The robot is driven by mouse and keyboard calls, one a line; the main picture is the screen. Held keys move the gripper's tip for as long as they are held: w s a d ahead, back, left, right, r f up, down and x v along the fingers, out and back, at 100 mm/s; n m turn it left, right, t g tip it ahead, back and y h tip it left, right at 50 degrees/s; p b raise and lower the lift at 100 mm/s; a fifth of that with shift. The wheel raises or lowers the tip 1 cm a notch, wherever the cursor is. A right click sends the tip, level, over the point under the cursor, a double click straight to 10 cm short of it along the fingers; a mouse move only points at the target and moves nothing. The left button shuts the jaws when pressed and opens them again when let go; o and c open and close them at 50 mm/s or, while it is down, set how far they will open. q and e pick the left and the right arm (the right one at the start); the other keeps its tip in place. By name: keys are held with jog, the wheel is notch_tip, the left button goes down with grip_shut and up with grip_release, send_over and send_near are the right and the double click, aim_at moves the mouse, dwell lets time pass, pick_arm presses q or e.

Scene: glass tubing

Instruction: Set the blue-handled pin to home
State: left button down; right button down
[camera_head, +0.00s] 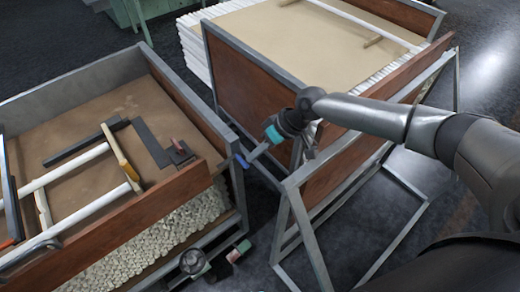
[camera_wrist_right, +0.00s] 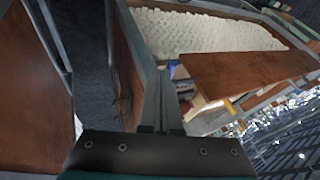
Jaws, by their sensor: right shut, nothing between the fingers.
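A small blue handle (camera_head: 241,160), which I take for the blue-handled pin, is at the near right corner of the left cart. A blue piece (camera_wrist_right: 173,65) at the panel's end in the right wrist view looks like the same handle. The pin's shaft cannot be made out. My right gripper (camera_head: 251,156) reaches down-left from its teal-banded wrist, with its fingertips close beside the handle; I cannot tell if they touch. In the wrist view its fingers (camera_wrist_right: 163,85) are together and empty, just left of and below the blue piece. My left gripper is not seen.
The left cart (camera_head: 75,80) holds white tubes (camera_head: 90,208), dark bars and a small red-marked block (camera_head: 180,151). A second wood-panelled cart (camera_head: 248,90) stands behind, with a narrow gap between. Metal legs (camera_head: 310,240) stand below my arm. The floor (camera_head: 480,60) is clear at right.

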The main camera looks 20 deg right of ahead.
aim_at(243, 162)
jog(key=a+p, duration=0.2)
jog(key=s+a+p, duration=0.1)
jog(key=shift+s+a+r+p, duration=0.2)
jog(key=shift+a+p, duration=0.15)
jog(key=shift+a, duration=0.05)
jog(key=shift+s+a+f, duration=0.15)
jog(key=shift+a+f, duration=0.05)
jog(key=shift+a, duration=0.3)
jog(key=shift+r+p, duration=0.1)
jog(key=shift+p, duration=0.25)
